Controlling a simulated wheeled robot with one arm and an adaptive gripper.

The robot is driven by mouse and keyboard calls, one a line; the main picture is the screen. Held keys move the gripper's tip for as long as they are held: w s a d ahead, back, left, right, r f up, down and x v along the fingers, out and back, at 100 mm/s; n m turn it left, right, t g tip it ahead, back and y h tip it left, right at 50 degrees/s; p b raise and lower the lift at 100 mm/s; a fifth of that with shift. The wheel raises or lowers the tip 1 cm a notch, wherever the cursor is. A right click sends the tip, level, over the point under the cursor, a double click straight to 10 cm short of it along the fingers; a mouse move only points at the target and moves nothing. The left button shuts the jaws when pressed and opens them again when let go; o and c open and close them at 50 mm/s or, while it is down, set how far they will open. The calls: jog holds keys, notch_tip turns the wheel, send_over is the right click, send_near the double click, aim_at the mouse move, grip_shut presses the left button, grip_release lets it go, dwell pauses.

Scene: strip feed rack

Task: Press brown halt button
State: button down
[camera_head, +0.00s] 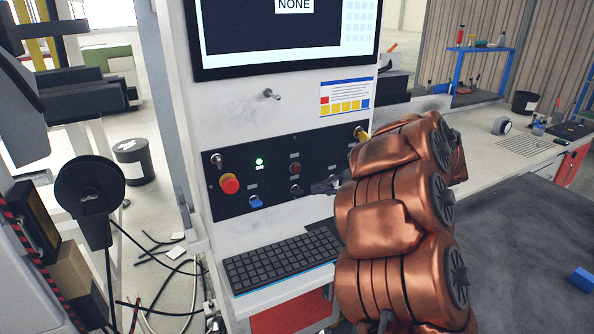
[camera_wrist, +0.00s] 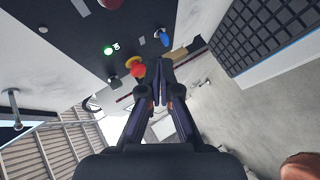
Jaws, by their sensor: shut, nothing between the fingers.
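On the dark control panel (camera_head: 240,205) in the head view, a small dark reddish-brown button (camera_head: 295,168) sits right of the green light. It is likely the brown halt button; its label is too small to read. A similar reddish-brown button (camera_wrist: 108,3) is cut by the top edge of the wrist view. My gripper (camera_head: 322,187) is shut and empty, just right of and below the button in the head view. Its fingertips (camera_wrist: 165,66) point toward the panel in the wrist view. I cannot tell any contact. My copper arm hides the panel's right end.
A red mushroom button on a yellow collar (camera_head: 229,183), a green light (camera_head: 259,161), a blue switch (camera_head: 256,202) and a black knob (camera_head: 295,190) share the panel. A keyboard (camera_head: 280,262) lies below and a screen (camera_head: 285,30) above. A peg (camera_head: 271,95) sticks out between.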

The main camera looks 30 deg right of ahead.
aim_at(296, 169)
jog(key=shift+s+a+f, duration=0.15)
jog(key=shift+s+f, duration=0.05)
jog(key=shift+s, duration=0.15)
jog(key=shift+w, duration=0.1)
jog(key=w+p, duration=0.3)
jog(key=w, duration=0.5)
jog(key=shift+w+d, duration=0.3)
jog(key=shift+d, duration=0.1)
jog(key=shift+w, duration=0.1)
dwell(1.2)
jog(key=shift+w, duration=0.35)
